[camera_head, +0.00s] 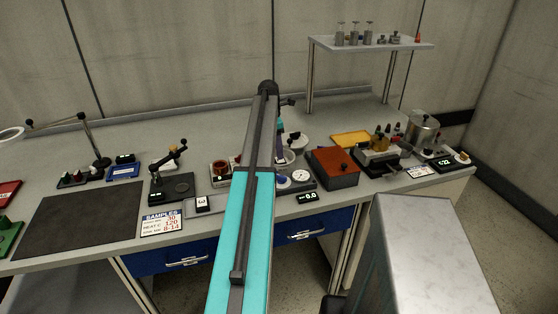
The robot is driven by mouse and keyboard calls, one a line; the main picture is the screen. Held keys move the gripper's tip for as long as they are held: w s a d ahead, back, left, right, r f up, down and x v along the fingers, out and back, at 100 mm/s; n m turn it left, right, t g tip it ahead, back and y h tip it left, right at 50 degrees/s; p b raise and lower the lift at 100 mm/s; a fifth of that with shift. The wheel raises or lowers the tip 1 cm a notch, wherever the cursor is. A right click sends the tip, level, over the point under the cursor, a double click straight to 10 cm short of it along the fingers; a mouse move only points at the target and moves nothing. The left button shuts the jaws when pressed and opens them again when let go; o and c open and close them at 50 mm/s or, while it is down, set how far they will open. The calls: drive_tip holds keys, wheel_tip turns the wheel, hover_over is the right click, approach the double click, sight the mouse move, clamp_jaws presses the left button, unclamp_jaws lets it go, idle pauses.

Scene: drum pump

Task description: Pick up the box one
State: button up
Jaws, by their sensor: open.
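A dark box with an orange-red top (335,166) sits on the workbench right of centre, just right of my arm. It is the most box-like thing on the bench, but I can read no "one" on it. My grey and teal arm reaches up through the middle of the view. A bit of its wrist shows past the arm's right side, above the bench. My gripper's fingers are hidden behind the arm, so their place relative to the box cannot be told.
A round dial (300,176) stands close to the box's left side. A yellow tray (351,139) lies behind it, and a metal pot (422,129) stands to the right. A raised shelf (370,43) stands at the back. A dark mat (82,218) lies bare at left.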

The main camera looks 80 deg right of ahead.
sight(280, 162)
idle(0.3)
drive_tip(key=shift+s+f+p, duration=0.2)
drive_tip(key=shift+f+p, duration=0.35)
drive_tip(key=shift+f, duration=0.75)
drive_tip(key=shift+s+f+p, duration=0.2)
drive_tip(key=shift+f+p, duration=0.3)
drive_tip(key=shift+f, duration=0.75)
drive_tip(key=c, duration=0.8)
